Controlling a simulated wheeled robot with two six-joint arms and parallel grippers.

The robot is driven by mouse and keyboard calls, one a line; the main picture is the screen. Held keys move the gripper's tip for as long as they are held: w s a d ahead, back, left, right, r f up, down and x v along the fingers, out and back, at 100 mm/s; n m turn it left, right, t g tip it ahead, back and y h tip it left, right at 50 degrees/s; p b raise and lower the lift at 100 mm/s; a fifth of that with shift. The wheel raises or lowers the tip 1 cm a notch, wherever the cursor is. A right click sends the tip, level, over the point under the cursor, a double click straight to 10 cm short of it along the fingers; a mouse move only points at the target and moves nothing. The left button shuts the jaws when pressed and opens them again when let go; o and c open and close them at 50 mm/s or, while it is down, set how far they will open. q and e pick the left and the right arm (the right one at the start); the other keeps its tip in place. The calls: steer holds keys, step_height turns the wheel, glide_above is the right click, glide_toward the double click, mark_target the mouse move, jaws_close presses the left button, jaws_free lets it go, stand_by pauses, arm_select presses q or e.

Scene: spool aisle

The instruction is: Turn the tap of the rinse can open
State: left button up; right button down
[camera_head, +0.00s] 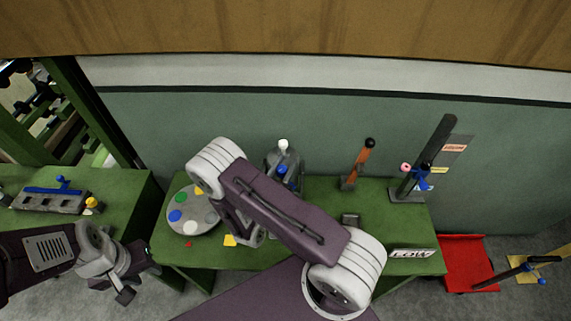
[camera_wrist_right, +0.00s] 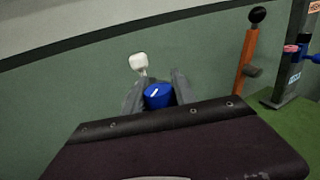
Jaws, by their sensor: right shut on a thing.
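The rinse can (camera_head: 292,157) is a grey can with a white top (camera_head: 283,145), standing at the back of the green bench. The white top (camera_wrist_right: 139,63) shows just beyond. My left gripper (camera_head: 138,281) is open and empty, low at the left.
A round palette (camera_head: 190,228) with coloured spots lies left of the can. An orange lever (camera_head: 361,160) with a black ball and a dark post (camera_head: 428,155) with blue knobs stand to the right. A grey block (camera_head: 50,202) with a blue handle is at the far left.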

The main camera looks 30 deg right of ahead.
stand_by(0.9)
steer(key=c, duration=1)
jaws_free()
steer(key=shift+w, duration=0.1)
